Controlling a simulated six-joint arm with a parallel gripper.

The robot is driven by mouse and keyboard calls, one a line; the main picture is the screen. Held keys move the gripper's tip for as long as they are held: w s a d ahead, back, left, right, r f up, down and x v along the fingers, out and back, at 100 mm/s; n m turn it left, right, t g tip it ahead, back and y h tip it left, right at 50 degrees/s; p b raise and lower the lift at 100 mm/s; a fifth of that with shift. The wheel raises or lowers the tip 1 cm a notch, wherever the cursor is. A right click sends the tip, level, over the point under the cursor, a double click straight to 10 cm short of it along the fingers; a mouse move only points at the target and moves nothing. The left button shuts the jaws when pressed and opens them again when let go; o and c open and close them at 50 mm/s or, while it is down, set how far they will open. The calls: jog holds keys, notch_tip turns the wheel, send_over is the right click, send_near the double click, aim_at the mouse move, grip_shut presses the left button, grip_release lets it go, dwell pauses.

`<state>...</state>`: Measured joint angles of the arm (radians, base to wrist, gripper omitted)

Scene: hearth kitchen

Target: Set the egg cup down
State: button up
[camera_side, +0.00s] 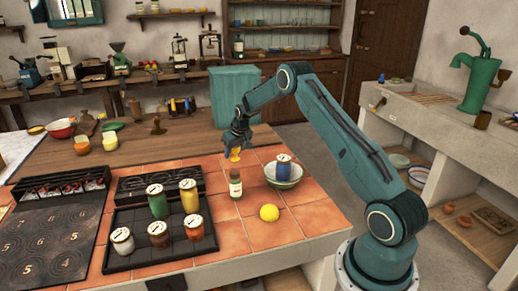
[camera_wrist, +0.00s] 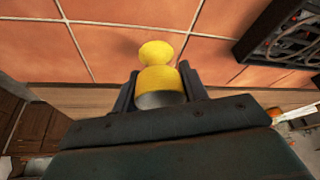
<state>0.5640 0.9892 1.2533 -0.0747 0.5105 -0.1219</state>
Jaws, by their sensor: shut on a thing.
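The yellow egg cup (camera_wrist: 158,78) is between the two fingers of my gripper (camera_wrist: 160,88) in the wrist view, with its round yellow end toward the tiles and a grey band on the near side. The exact gap to the tiles is unclear.
A bowl (camera_side: 284,176) with a blue jar (camera_side: 284,164) is to the right. A black tray (camera_side: 140,250) with several jars stands left.

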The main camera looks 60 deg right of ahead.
aim_at(234, 159)
jog(key=shift+f, duration=1.95)
jog(key=shift+f, duration=0.15)
jog(key=o, duration=1)
jog(key=v, duration=1.2)
